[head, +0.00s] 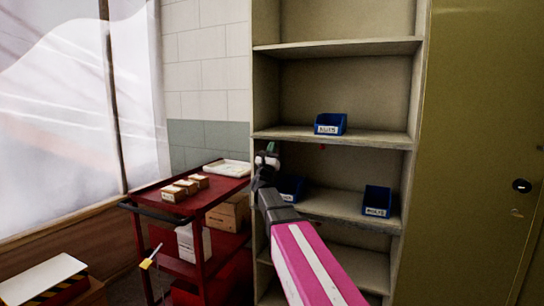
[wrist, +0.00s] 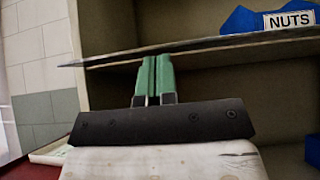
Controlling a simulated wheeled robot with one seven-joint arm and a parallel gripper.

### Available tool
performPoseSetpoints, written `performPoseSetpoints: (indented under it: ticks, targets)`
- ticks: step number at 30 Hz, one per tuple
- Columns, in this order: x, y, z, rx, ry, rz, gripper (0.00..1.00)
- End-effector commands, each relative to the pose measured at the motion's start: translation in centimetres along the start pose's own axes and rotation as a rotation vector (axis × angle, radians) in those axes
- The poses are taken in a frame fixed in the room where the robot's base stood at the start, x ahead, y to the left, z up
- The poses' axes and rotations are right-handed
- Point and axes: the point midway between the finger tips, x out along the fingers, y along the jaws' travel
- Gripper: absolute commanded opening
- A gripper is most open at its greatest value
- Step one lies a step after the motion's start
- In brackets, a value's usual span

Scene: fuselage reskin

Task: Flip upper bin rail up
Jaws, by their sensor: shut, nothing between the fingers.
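The shelf (head: 335,137) with the blue NUTS bin (head: 330,122) has a thin front edge. That edge crosses the wrist view (wrist: 225,43). I cannot make out a separate rail on it. My gripper (head: 270,148) is at the left end of this shelf, near the left upright. Its green fingers (wrist: 156,62) are shut together and empty. In the wrist view the fingertips reach up to the underside of the shelf edge; I cannot tell whether they touch it. The NUTS bin also shows at top right of the wrist view (wrist: 272,19).
A lower shelf (head: 345,212) holds two blue bins (head: 377,200) (head: 292,187), the left one partly hidden by my arm. A red cart (head: 150,196) with small boxes and a white tray (head: 224,169) stands close at left. An olive cabinet (head: 480,120) is at right.

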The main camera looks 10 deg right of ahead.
Motion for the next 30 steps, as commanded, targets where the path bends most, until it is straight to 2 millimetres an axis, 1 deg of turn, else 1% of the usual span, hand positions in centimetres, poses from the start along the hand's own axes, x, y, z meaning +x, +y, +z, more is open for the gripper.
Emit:
performPoseSetpoints:
  ticks: [3,14,30]
  targets:
    - [0.27,0.0,0.3,0.0,0.0,0.0,0.0]
    - [0.29,0.0,0.33,0.0,0.001,0.0,0.0]
    - [0.49,-0.02,0.89,0.001,0.087,0.0,0.0]
